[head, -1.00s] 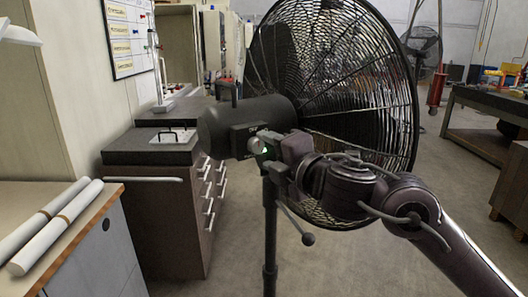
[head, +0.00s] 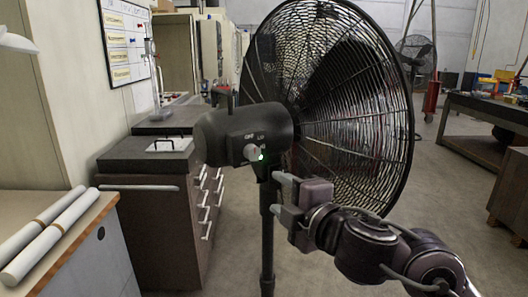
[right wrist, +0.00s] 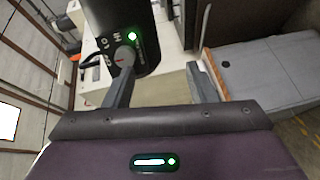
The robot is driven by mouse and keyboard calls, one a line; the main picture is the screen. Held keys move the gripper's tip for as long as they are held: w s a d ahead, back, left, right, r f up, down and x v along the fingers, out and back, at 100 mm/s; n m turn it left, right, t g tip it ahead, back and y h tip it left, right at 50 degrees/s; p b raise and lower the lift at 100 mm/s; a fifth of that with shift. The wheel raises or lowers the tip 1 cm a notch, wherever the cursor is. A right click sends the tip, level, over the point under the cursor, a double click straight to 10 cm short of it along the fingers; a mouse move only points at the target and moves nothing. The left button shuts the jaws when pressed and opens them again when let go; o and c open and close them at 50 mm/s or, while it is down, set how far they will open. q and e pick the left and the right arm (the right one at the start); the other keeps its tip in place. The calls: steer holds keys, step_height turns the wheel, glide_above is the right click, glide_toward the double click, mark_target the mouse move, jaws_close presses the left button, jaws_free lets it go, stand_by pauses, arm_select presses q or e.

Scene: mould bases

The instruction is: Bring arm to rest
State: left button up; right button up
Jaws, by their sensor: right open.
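A large black pedestal fan (head: 335,110) stands in the middle of the head view. Its motor housing (head: 225,137) carries a grey control knob (head: 251,151) with a green light lit beside it. My right gripper (head: 279,194) is open and empty, a little below and right of the knob, beside the fan's pole. My left gripper is not in view.
A wooden-topped bench (head: 85,222) with white rolls (head: 48,232) is at the left. A dark drawer cabinet (head: 150,220) stands behind the fan's left side. A workbench (head: 480,120) is at the right. Open floor (head: 445,185) lies right of the fan.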

steer(key=s+d+f+m+g+h, duration=0.1)
steer(key=d+f+m+h, duration=0.1)
steer(key=f+m, duration=0.3)
steer(key=s+d+f+m+h, duration=0.1)
steer(key=d+f+m, duration=0.15)
steer(key=f, duration=0.35)
steer(key=s+d+f+m+g+h, duration=0.2)
steer(key=s+d+f+m+g, duration=0.15)
steer(key=s+f, duration=0.4)
steer(key=s+d+f+m+g+h, duration=0.1)
steer(key=s+d+f+m+g, duration=0.2)
steer(key=s+f+m, duration=0.4)
steer(key=s+d+f+m+g+h, duration=0.2)
steer(key=s+d+f+g, duration=0.3)
steer(key=f, duration=0.4)
steer(key=s+a+f, duration=0.1)
steer(key=s+f, duration=0.1)
steer(key=f, duration=1.4)
steer(key=s+f, duration=0.2)
steer(key=f, duration=1.3)
steer(key=s+d+f, duration=0.1)
steer(key=s+f, duration=0.7)
steer(key=s, duration=0.1)
steer(key=s+d+f+g, duration=0.1)
steer(key=s+d+f, duration=0.1)
steer(key=s+f, duration=0.7)
steer(key=shift+s+d+f, duration=0.25)
steer(key=shift+s, duration=0.3)
